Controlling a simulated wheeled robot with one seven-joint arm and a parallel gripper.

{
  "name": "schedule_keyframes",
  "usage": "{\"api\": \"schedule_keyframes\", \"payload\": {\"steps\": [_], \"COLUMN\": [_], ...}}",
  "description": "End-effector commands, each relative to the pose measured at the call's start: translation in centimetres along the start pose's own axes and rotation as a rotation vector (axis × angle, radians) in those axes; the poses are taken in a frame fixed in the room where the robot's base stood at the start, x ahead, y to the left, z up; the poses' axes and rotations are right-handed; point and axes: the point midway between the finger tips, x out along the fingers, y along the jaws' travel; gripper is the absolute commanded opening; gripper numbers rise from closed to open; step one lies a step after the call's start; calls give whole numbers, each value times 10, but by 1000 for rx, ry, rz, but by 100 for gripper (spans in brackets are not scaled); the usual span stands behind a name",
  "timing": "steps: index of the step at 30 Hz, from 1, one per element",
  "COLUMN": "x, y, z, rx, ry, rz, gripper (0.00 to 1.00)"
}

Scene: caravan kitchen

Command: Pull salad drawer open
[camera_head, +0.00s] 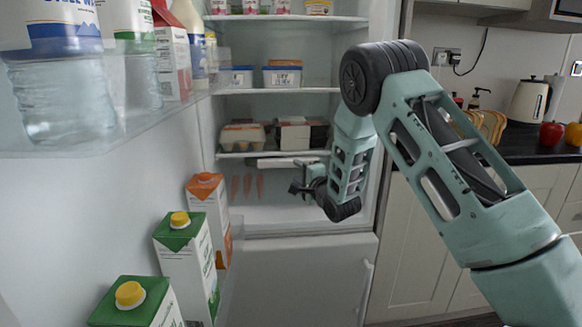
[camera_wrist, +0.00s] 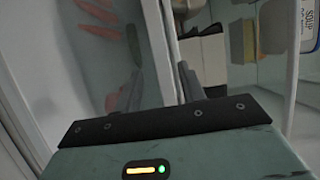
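The salad drawer (camera_head: 262,214) is at the bottom of the open fridge, below the lowest shelf. Its front is clear, and orange carrots (camera_head: 248,185) show through it. A pale strip (camera_head: 288,162) runs along its top edge. The drawer looks shut. My gripper (camera_head: 296,188) is in front of the drawer's right part. I cannot tell whether the fingers touch or hold the strip.
Cartons (camera_head: 188,252) stand in the fridge door on the left, with a clear door shelf (camera_head: 60,140) above. An egg box (camera_head: 242,134) sits on the shelf above the drawer. A closed white panel (camera_head: 295,280) is below. A counter (camera_head: 530,150) stands right.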

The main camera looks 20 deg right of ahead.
Motion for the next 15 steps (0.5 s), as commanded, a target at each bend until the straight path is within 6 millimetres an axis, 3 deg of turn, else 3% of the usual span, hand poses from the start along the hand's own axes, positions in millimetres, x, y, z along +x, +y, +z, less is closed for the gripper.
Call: {"api": "schedule_keyframes", "payload": {"steps": [6,15], "x": [37,55], "y": [0,0], "z": [0,0], "rx": [-1,0], "ry": [-1,0], "rz": [0,0], "gripper": [40,40]}}
